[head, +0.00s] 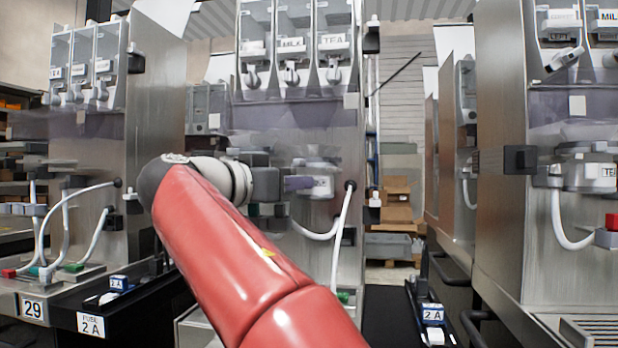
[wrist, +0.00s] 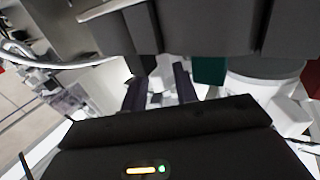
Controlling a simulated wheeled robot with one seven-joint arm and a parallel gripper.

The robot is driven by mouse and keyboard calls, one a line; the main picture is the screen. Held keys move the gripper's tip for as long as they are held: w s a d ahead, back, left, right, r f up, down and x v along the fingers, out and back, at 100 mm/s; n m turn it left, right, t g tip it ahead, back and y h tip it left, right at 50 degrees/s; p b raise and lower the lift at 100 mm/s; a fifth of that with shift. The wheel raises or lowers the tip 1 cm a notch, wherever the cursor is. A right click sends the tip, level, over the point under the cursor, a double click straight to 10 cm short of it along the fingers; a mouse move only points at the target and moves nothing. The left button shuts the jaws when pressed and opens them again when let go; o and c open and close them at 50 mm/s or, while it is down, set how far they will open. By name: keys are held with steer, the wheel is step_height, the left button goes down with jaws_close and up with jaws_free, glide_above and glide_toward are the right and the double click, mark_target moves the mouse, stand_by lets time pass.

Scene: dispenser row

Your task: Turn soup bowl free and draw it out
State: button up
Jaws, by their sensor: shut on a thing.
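My gripper (head: 300,184) reaches in from the left at the middle dispenser, with its fingers at a pale mixing bowl (head: 320,182), which I take to be the soup bowl. The small label on the bowl is too small to read. In the wrist view my gripper (wrist: 160,92) has its two dark fingers on either side of a small white part, shut on it. The bowl still sits in the row under the canisters. My gripper and arm hide the left part of that row, and the wrist view does not show the whole bowl.
Canisters (head: 291,50) marked MILK and TEA hang above. A white hose (head: 342,235) runs down beside the bowl from a black knob on the steel panel. Other dispensers stand left (head: 160,110) and right (head: 503,190). An aisle with cardboard boxes (head: 397,200) opens behind.

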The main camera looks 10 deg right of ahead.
steer(key=shift+d+r, duration=0.15)
steer(key=shift+d, duration=0.1)
jaws_close()
steer(key=shift+r, duration=0.1)
steer(key=shift+s+d+f+n+t+y+b, duration=0.1)
steer(key=shift+s+d+n+t+y+b, duration=0.2)
steer(key=shift+n+t+y+b, duration=0.6)
steer(key=shift+s+d+f+n+t+y+b, duration=0.1)
steer(key=shift+s+d+n+t+y+b, duration=0.3)
steer(key=shift+b, duration=0.85)
steer(key=shift+n+t+y+b, duration=0.4)
steer(key=shift+t+y+b, duration=0.05)
steer(key=shift+t+y, duration=0.05)
